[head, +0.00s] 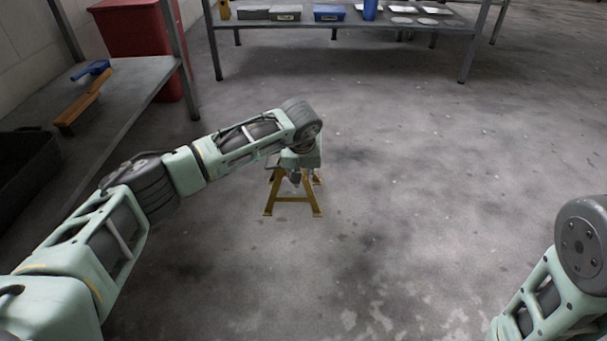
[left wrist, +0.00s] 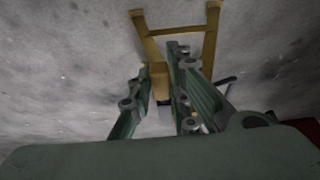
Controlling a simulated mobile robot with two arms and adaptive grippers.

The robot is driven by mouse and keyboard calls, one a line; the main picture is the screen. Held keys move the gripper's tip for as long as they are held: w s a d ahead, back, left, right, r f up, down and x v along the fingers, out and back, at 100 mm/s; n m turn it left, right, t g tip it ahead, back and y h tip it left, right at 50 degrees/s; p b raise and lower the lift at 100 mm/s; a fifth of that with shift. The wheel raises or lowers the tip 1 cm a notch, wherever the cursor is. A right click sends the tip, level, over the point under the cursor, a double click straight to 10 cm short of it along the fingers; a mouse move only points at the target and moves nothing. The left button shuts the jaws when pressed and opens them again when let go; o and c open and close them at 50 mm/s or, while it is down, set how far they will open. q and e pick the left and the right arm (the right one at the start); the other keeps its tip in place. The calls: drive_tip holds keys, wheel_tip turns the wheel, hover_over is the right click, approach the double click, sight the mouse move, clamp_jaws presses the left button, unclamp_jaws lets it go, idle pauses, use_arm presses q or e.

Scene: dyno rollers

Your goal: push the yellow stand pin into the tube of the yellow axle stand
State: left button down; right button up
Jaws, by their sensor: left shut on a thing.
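The yellow axle stand (head: 293,199) stands upright on the floor, its splayed legs showing below my left gripper (head: 295,177). In the left wrist view, the stand's frame (left wrist: 180,30) crosses the top. My left gripper (left wrist: 160,85) has its two fingers on either side of the stand's yellow upright tube (left wrist: 158,75) and is shut on it. A thin dark rod (left wrist: 226,81) sticks out beyond the right-hand finger; it may be the stand pin, but its other end is hidden. The tube's pin hole is not visible. My right gripper is out of view.
A grey bench (head: 125,84) with a blue tool and a wooden-handled brush stands at the left, a red bin (head: 137,40) behind it. A shelf table (head: 390,20) with boxes stands at the back. The floor around the stand is clear.

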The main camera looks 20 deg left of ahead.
use_arm(q)
drive_tip(key=shift+w, duration=0.25)
drive_tip(key=c, duration=1.6)
unclamp_jaws()
drive_tip(key=shift+o, duration=0.2)
